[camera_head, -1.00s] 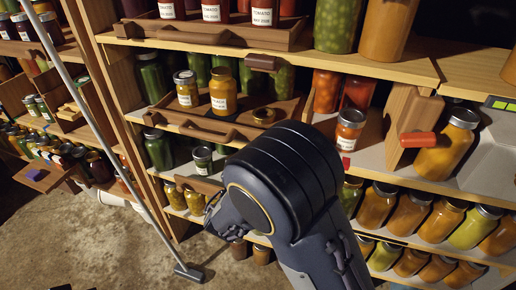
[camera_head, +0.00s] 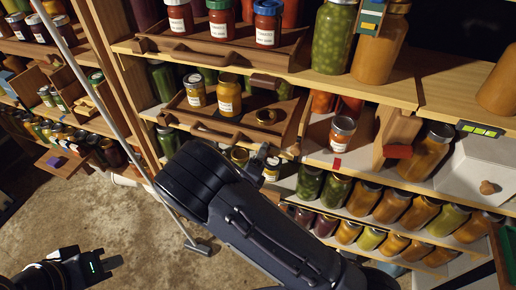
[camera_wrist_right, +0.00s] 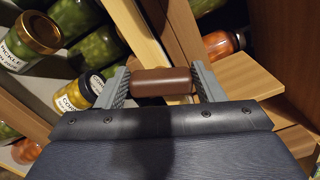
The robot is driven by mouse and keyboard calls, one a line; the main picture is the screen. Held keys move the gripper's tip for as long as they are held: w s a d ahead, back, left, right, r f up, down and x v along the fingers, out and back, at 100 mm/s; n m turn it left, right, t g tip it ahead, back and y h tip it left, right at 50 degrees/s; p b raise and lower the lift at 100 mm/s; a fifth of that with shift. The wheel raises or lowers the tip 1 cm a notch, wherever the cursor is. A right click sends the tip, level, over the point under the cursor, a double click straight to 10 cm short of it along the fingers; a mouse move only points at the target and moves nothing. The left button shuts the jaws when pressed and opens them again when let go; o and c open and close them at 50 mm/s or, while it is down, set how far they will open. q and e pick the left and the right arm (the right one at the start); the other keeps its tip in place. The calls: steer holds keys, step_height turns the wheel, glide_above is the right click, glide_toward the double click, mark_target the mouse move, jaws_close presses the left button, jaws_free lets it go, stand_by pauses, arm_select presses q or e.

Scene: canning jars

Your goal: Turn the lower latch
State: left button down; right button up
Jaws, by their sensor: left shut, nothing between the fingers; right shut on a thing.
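In the right wrist view, the fingers of my right gripper (camera_wrist_right: 163,84) are closed on the two ends of a brown cylindrical latch handle (camera_wrist_right: 162,81), which lies nearly level across the picture beside wooden shelf edges. In the head view, my right forearm and wrist hide most of this gripper and the latch. Another brown latch (camera_head: 266,82) sits higher, on the shelf edge above the small tray. My left gripper (camera_head: 112,263) is shut and empty at the lower left, over the floor and away from the shelves.
A wooden tray (camera_head: 215,124) holds jars above my right arm. A red handle (camera_head: 398,152) sits right. The floor (camera_head: 90,210) is open at left.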

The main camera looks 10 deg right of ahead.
steer(key=shift+f+n+p, duration=0.2)
steer(key=shift+n+p, duration=1.3)
steer(key=shift+n, duration=0.8)
steer(key=shift+f, duration=0.1)
steer(key=o, duration=1)
steer(key=b+v, duration=0.1)
steer(key=v, duration=0.6)
steer(key=shift+s+a, duration=0.25)
steer(key=shift+s, duration=0.1)
